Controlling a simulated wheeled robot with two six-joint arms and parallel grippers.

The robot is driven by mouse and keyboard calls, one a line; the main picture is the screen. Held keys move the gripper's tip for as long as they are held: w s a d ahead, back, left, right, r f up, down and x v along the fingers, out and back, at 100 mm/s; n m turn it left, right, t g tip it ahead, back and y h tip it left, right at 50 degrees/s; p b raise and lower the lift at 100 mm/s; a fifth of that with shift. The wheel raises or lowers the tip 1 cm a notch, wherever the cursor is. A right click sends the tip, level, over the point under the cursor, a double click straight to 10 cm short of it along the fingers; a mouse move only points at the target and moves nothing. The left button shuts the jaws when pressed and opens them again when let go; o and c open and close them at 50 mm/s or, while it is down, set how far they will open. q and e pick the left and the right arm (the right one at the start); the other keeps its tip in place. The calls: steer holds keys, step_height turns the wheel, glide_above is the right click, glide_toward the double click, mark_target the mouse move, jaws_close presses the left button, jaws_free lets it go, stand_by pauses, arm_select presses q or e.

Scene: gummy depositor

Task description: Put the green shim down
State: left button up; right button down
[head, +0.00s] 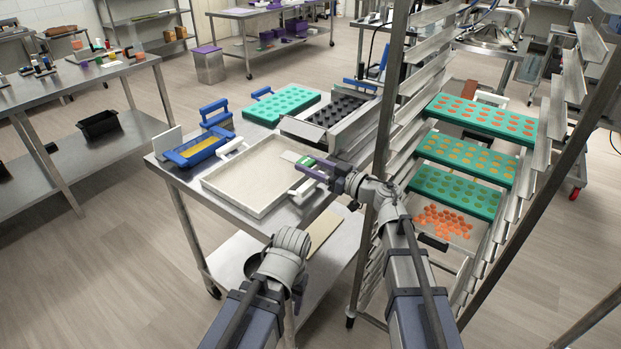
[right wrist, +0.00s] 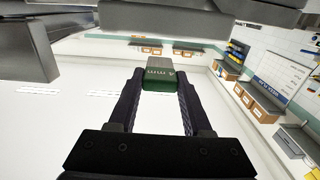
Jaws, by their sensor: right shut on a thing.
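The green shim (head: 305,161) is held between the fingers of my right gripper (head: 316,170), over the right end of the large pale tray (head: 258,213) on the steel table. In the right wrist view the shim (right wrist: 158,79) sits between the fingertips (right wrist: 160,88), with "4 mm" lettering on its face. My right gripper is shut on it. A pale flat piece shows at the shim's far end. My left arm comes in at the bottom, but its gripper does not show.
The steel table (head: 183,176) also carries a blue tray (head: 201,150), a teal mould (head: 283,104) and a dark mould (head: 345,108). A rack (head: 385,120) with teal moulds (head: 456,192) stands close on the right. The pale tray's floor looks empty.

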mark_target(311, 181)
steer(key=shift+f+b, duration=1)
steer(key=shift+f, duration=0.4)
steer(key=shift+f+b, duration=0.65)
steer(key=shift+c, duration=1.7)
jaws_free()
steer(key=shift+r, duration=0.1)
